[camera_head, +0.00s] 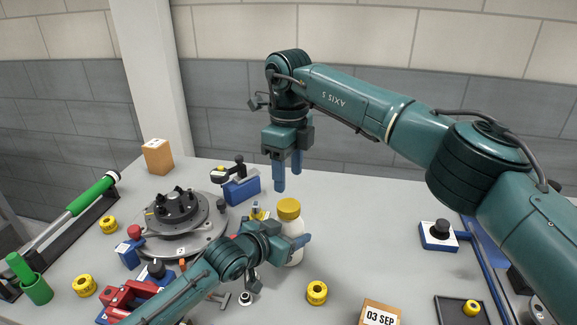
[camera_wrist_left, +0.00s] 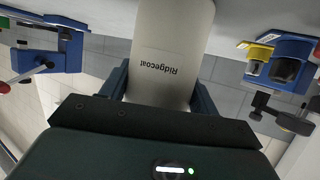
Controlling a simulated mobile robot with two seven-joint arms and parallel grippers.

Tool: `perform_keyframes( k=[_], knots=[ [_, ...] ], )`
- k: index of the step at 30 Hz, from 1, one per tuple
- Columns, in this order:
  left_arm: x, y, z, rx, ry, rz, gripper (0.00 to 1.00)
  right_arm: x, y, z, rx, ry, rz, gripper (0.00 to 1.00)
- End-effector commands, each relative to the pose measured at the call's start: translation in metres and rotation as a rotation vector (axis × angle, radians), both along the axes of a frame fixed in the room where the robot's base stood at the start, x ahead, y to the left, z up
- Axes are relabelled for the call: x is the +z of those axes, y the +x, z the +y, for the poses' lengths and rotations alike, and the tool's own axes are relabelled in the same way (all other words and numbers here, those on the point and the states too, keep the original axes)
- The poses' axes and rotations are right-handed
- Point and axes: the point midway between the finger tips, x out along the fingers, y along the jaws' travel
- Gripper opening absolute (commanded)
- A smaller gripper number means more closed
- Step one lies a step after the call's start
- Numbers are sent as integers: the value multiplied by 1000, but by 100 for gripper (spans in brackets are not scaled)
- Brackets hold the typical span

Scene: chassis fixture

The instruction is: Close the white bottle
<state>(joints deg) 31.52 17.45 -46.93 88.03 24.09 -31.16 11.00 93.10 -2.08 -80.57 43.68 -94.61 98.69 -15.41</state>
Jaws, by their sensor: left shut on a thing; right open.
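The white bottle (camera_head: 292,226) stands upright near the middle of the table, with a yellow cap (camera_head: 289,208) on its top. I cannot tell how tightly the cap sits. My left gripper (camera_head: 289,243) is shut on the bottle's body from the front left and hides part of it. In the left wrist view the bottle (camera_wrist_left: 172,55) is between the two fingers, its label "Ridgecoat" upside down. My right gripper (camera_head: 288,178) is open and empty, pointing down above the cap and apart from it.
A round grey fixture (camera_head: 183,222) with a black hub stands left of the bottle. A blue clamp block (camera_head: 241,190) is behind it. A yellow ring (camera_head: 317,292) and a dated box (camera_head: 381,313) lie in front. The table right of the bottle is mostly clear, up to a blue-and-white switch box (camera_head: 438,237).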

Motion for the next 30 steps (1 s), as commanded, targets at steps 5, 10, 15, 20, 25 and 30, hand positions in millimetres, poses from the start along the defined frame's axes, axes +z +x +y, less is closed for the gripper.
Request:
perform_keyframes(
  k=[5,10,15,20,25,30],
  knots=[
    [-1,0,0,0,1,1,0,6,0,0,222,0,0,53],
    [-1,0,0,0,1,1,0,8,0,0,305,-1,1,53],
    [0,0,0,0,1,1,0,8,0,0,311,-1,1,53],
    [-1,0,0,0,1,1,0,7,0,0,310,-1,1,53],
    [-1,0,0,0,1,1,0,-7,0,0,310,0,2,53],
    [0,0,0,0,1,1,0,-34,-1,-1,308,0,4,53]
  ],
)
